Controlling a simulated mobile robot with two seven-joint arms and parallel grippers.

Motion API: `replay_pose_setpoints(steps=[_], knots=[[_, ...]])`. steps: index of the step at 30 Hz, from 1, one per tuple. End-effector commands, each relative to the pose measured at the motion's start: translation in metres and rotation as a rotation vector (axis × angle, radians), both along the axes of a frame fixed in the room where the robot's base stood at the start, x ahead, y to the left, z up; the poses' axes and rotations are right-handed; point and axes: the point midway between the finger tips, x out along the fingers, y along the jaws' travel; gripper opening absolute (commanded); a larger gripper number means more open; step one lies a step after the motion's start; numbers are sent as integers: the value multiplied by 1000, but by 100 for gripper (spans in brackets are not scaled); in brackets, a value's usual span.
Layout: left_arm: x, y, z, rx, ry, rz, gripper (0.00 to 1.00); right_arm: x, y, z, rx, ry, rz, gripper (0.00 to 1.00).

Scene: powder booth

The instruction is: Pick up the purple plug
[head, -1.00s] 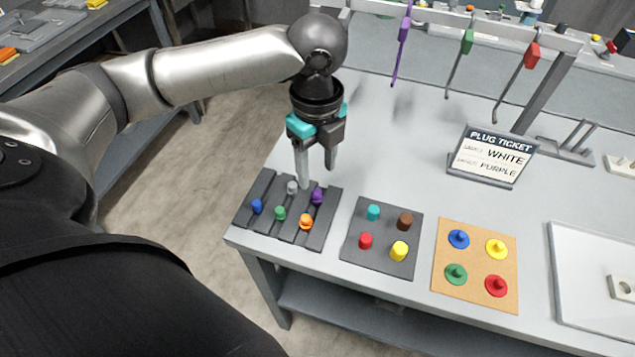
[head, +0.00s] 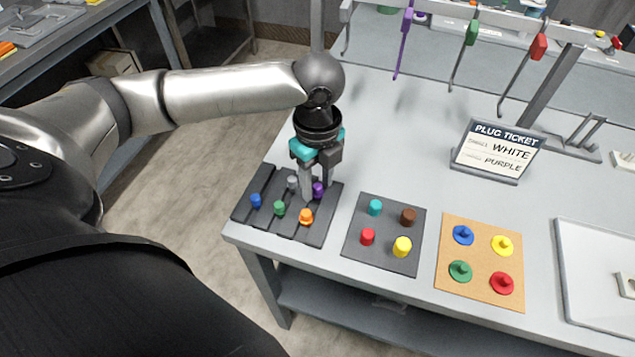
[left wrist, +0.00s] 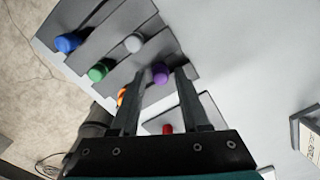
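The purple plug (head: 318,190) stands in the slatted dark grey rack (head: 257,215) at the near left of the table. It also shows in the left wrist view (left wrist: 160,72), between the tips of my left gripper. My left gripper (head: 317,192) points down with its fingers apart, one on each side of the purple plug. In the left wrist view the fingers (left wrist: 160,95) are open, and I cannot tell whether either touches the plug. A plug ticket (head: 497,150) reads white and purple. My right gripper is not in view.
Blue (head: 256,201), green (head: 279,208), grey-white (head: 292,182) and orange (head: 306,216) plugs stand close by in the rack. A dark mat (head: 384,260) with several pegs and a cork board (head: 450,288) lie to the right. Tools hang from a rail behind.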

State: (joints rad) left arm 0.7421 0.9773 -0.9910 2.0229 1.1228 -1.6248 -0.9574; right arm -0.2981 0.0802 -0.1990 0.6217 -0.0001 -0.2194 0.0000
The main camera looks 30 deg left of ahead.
Motion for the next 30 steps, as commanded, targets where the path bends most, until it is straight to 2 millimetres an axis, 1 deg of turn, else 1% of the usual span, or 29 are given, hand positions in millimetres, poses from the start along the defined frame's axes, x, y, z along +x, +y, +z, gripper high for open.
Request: replay_pose_setpoints(steps=[1, 9, 11, 12, 26, 30], knots=[[0, 0, 0, 0, 0, 0, 39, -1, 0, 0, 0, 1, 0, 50], [0, 0, 0, 0, 0, 0, 8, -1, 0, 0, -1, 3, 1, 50], [0, 0, 0, 0, 0, 0, 2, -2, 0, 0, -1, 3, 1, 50], [0, 0, 0, 0, 0, 0, 0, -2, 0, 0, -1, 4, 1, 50], [0, 0, 1, 0, 0, 0, 0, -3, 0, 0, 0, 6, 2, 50], [0, 0, 6, 1, -1, 0, 0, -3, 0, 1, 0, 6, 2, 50]])
